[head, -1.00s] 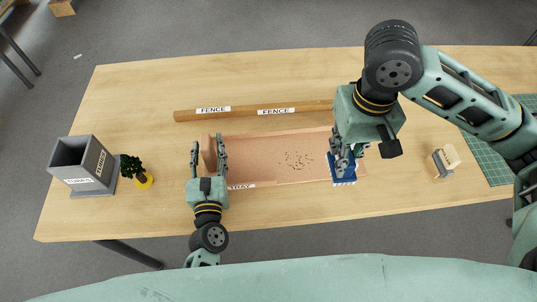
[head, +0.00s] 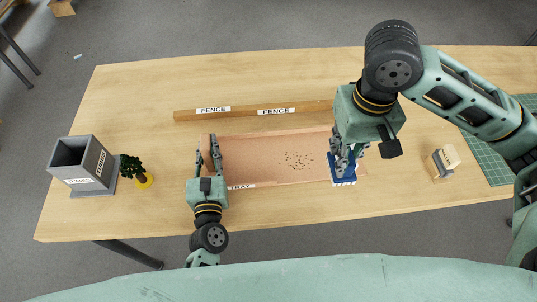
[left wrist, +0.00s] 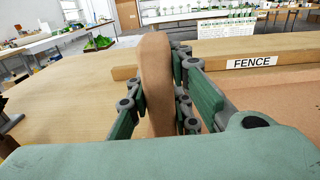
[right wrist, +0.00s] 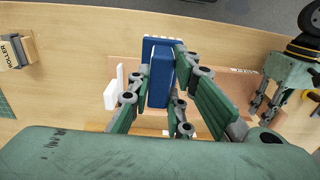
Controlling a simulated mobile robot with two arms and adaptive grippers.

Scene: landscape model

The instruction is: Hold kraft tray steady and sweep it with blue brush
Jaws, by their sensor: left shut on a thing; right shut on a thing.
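The kraft tray (head: 255,150) lies flat on the table, with dark crumbs (head: 299,160) scattered right of its middle. My left gripper (head: 209,150) is shut on the tray's left end wall, which stands between its fingers in the left wrist view (left wrist: 155,85). My right gripper (head: 345,160) is shut on the blue brush (head: 344,182) at the tray's right end. In the right wrist view the brush's blue handle (right wrist: 161,75) is between the fingers. The brush's bristles show white at its lower edge; whether they touch the tray floor I cannot tell.
A wooden fence bar (head: 240,113) lies along the tray's far side. A grey box labelled TUFTS (head: 85,165) and a small tree (head: 137,171) stand at the left. A roller (head: 446,161) and a green mat (head: 490,160) are at the right.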

